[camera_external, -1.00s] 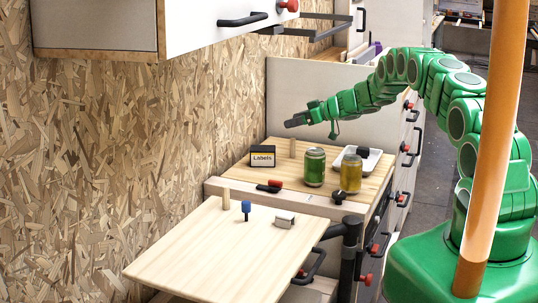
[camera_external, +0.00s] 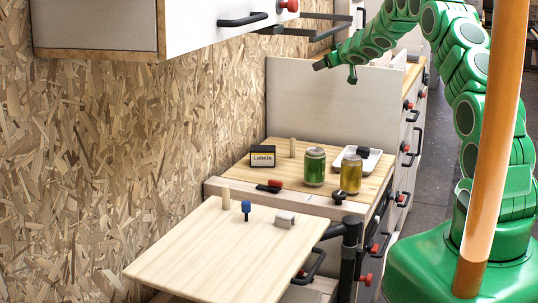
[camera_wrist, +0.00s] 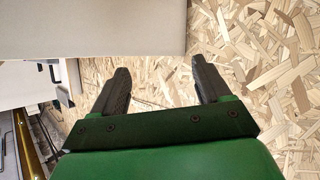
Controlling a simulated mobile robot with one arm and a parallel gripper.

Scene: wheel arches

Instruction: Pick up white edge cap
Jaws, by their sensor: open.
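A small whitish, block-like piece with a notch below, which looks like the white edge cap (camera_external: 285,219), sits on the near pale wooden board (camera_external: 200,262), towards its right edge. My gripper (camera_external: 335,69) is high above the farther worktop, well behind and above the cap and apart from it. In the wrist view my gripper (camera_wrist: 160,72) is open, with nothing between its two dark fingers. The cap does not show in the wrist view.
A blue-topped peg (camera_external: 246,209) and a wooden dowel (camera_external: 226,199) stand left of the cap. Behind are a green can (camera_external: 314,167), a yellow-green jar (camera_external: 350,173), a Labels box (camera_external: 262,157) and a white tray (camera_external: 372,160). An overhead cabinet (camera_external: 97,24) hangs at upper left.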

